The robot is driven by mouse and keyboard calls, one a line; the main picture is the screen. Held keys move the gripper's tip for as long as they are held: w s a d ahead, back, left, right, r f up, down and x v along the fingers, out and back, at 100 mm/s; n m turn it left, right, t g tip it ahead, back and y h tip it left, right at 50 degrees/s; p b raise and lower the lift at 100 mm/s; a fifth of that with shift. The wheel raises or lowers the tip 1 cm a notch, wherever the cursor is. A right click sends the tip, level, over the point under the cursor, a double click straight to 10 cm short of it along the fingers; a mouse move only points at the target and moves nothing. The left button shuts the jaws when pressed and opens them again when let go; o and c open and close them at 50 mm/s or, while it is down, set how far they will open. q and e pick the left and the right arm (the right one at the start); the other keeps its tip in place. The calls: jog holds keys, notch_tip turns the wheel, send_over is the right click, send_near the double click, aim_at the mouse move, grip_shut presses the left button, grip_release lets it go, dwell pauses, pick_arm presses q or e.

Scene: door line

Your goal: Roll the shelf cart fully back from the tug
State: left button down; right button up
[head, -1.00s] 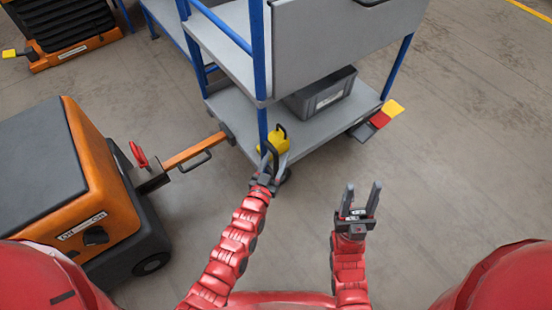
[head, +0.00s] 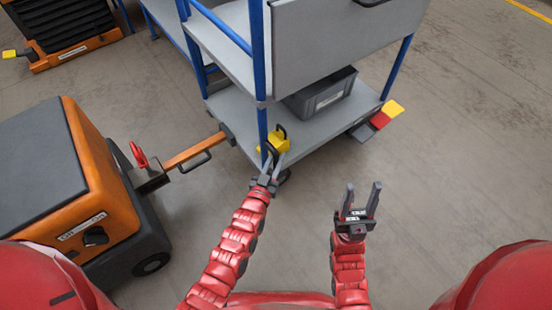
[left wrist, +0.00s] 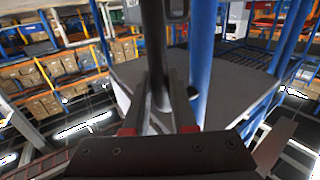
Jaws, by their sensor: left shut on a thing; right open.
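The shelf cart (head: 228,98) has grey decks and blue posts, and stands at top centre. The tug (head: 105,190), orange and dark grey, stands at the left. Its orange drawbar (head: 195,150) reaches the cart's lower deck edge; whether they are latched I cannot tell. A red lever (head: 138,155) stands up at the drawbar's root. My left gripper (head: 267,171) is shut on a dark handle at the cart's near corner, below a yellow part (head: 275,143). The left wrist view shows a dark bar (left wrist: 157,55) between the fingers. My right gripper (head: 361,200) is open and empty, over bare floor.
A grey bin (head: 322,95) sits on the cart's lower deck. Red and yellow flaps (head: 385,115) stick out at the deck's right end. Another orange machine (head: 65,30) stands at the back left. The floor right of the cart is clear.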

dwell(0.8)
pick_arm(q)
jog(key=shift+w+d, duration=0.25)
jog(key=shift+d, duration=0.15)
jog(key=w+d+b, duration=0.1)
jog(key=w+d, duration=1)
jog(key=d, duration=0.5)
jog(key=shift+w+r, duration=0.1)
jog(key=shift+w, duration=0.05)
jog(key=c, duration=1.1)
grip_release()
jog(key=o, duration=0.4)
jog(key=shift+d, duration=0.1)
jog(key=shift+c, duration=0.2)
jog(key=shift+w, duration=0.1)
